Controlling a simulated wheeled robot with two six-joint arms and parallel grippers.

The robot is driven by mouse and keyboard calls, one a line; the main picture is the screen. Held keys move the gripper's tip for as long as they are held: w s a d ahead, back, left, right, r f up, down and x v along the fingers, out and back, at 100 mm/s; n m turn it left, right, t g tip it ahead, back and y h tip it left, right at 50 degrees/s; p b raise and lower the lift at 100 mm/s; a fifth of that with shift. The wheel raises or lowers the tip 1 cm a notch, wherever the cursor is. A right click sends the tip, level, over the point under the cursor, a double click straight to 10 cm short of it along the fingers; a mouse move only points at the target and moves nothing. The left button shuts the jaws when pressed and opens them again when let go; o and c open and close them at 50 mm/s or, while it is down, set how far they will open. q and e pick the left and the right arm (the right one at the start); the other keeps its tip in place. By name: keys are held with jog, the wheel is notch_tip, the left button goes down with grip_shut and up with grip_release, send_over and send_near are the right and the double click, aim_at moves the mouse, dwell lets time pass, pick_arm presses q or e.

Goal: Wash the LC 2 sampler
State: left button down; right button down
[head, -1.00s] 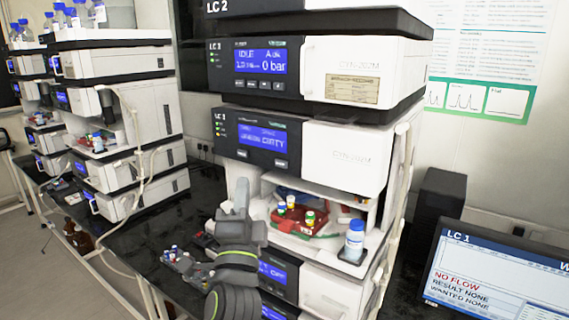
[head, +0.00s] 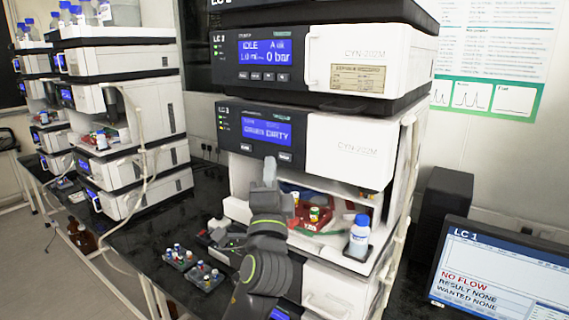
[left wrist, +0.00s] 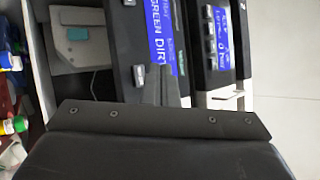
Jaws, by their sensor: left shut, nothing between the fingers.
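The LC 2 sampler (head: 350,148) is the white and black module below the pump in the stack. Its blue display (head: 266,130) shows a line that ends in DIRTY, with small buttons below it. In the left wrist view the display (left wrist: 160,45) appears turned on its side and reads GREEN DIRT, partly cut off. My left gripper (head: 270,168) is shut and empty, pointing up just below the display, near the lower edge of the black panel. I cannot tell whether its tip touches the panel. My right gripper is not in view.
The open bay below holds a red tray (head: 325,224) with capped vials. A blue-capped bottle (head: 359,238) stands at its right front. The pump (head: 365,58) above reads IDLE and 0 bar. Small vial racks (head: 205,277) lie on the black bench. A monitor (head: 500,270) stands at right.

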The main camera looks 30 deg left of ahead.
pick_arm(q)
jog(key=shift+w+d, duration=0.1)
jog(key=shift+w, duration=0.8)
jog(key=shift+w, duration=0.15)
dwell(1.4)
jog(key=shift+w, duration=0.25)
jog(key=shift+w+b, duration=0.35)
jog(key=shift+w, duration=0.05)
dwell(0.6)
jog(key=shift+s, duration=0.1)
jog(key=shift+s+p, duration=0.35)
jog(key=shift+s, duration=0.4)
